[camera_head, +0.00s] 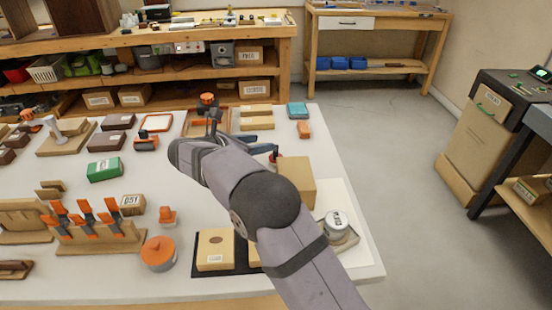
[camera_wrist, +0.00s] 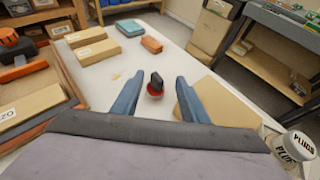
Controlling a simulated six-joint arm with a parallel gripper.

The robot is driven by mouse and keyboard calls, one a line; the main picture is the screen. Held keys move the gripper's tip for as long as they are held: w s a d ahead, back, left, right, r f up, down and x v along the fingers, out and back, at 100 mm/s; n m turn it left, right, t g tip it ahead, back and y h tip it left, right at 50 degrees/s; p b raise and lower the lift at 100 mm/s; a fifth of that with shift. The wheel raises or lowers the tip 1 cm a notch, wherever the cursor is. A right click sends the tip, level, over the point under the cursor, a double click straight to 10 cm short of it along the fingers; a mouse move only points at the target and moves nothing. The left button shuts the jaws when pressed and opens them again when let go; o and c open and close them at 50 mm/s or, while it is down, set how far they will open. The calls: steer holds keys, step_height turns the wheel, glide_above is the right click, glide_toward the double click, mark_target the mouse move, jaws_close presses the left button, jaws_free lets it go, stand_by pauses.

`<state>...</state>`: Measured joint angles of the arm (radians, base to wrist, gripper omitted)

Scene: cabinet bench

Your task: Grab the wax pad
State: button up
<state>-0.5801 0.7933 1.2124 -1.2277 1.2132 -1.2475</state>
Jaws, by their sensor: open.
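My gripper (camera_wrist: 160,78) is open, its two blue fingers spread apart above the white table. In the head view its blue fingers (camera_head: 262,149) show beyond my forearm, which hides part of the table. A small red-based piece with a black knob (camera_wrist: 155,85) stands between and below the fingers in the wrist view, with no visible contact. An orange block (camera_wrist: 152,45) lies ahead of the fingers; it also shows in the head view (camera_head: 304,129). A teal box (camera_wrist: 129,28) lies just behind it. No label is readable that tells which is the wax pad.
Tan boxes (camera_wrist: 97,52) lie left of the orange block. A tall tan box (camera_head: 298,175) stands close on the right of my gripper, near a round tin (camera_head: 335,224). A wooden-framed tray (camera_wrist: 62,75) is at left. The tabletop around the orange block is clear.

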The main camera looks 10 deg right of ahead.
glide_toward(273, 158)
steer(key=x, duration=0.3)
steer(key=shift+a+f, duration=0.15)
steer(key=shift+f, duration=0.05)
steer(key=shift+p+x, duration=0.55)
steer(key=shift+x, duration=3.2)
steer(key=c, duration=0.7)
